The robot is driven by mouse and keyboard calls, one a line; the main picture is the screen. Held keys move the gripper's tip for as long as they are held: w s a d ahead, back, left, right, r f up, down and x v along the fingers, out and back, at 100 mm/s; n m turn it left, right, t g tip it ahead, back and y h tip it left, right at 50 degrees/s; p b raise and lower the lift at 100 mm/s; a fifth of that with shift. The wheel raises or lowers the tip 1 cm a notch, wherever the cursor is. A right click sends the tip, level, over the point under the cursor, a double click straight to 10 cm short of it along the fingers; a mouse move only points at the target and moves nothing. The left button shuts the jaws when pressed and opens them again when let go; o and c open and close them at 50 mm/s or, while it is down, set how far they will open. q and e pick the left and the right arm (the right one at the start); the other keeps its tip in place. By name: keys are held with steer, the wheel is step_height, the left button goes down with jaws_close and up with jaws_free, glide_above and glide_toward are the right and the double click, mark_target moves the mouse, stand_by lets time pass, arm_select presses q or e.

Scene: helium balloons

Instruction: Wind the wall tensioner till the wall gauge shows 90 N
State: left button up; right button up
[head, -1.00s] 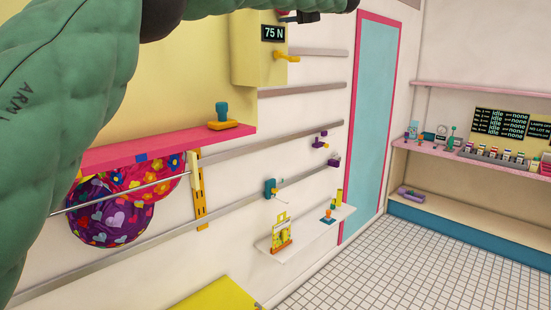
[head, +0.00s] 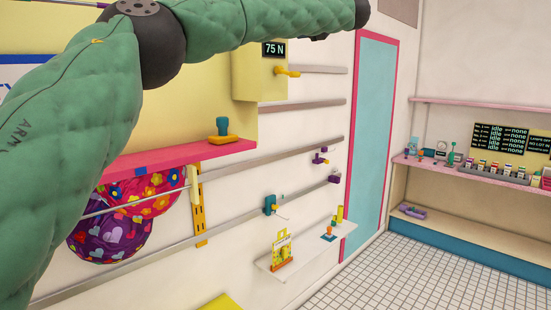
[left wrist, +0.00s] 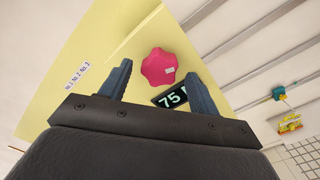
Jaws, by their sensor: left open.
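The wall gauge (head: 274,49) reads 75 N on a dark display on a yellow wall box (head: 244,78). A yellow crank handle (head: 288,73) sticks out to the right below it. In the left wrist view, a pink lobed knob (left wrist: 160,67) sits on the yellow panel beside the gauge (left wrist: 172,97), whose "75" shows partly behind a finger. My left gripper (left wrist: 158,72) is open, its two fingers apart on either side of the knob in the picture; contact cannot be told. In the head view my left arm runs across the top and its gripper is out of frame. My right gripper is not in view.
A pink shelf (head: 170,158) carries a teal-and-yellow device (head: 222,131). Patterned balloons (head: 110,232) are below it. Metal rails (head: 305,105) cross the wall, with a teal clamp (head: 270,205) on one. A small white shelf (head: 310,246) holds small items. The tiled floor is clear.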

arm_select(q)
steer(key=shift+n, duration=0.3)
steer(key=shift+s+r, duration=0.1)
steer(key=shift+p+x, duration=0.8)
steer(key=shift+x, duration=0.85)
steer(key=shift+s, duration=0.1)
steer(key=shift+c, duration=1.1)
steer(key=shift+d, duration=0.1)
steer(key=c, duration=0.9)
steer(key=shift+m, duration=1.9)
steer(key=shift+d+m, duration=0.1)
steer(key=shift+m, duration=0.3)
steer(key=shift+m, duration=0.3)
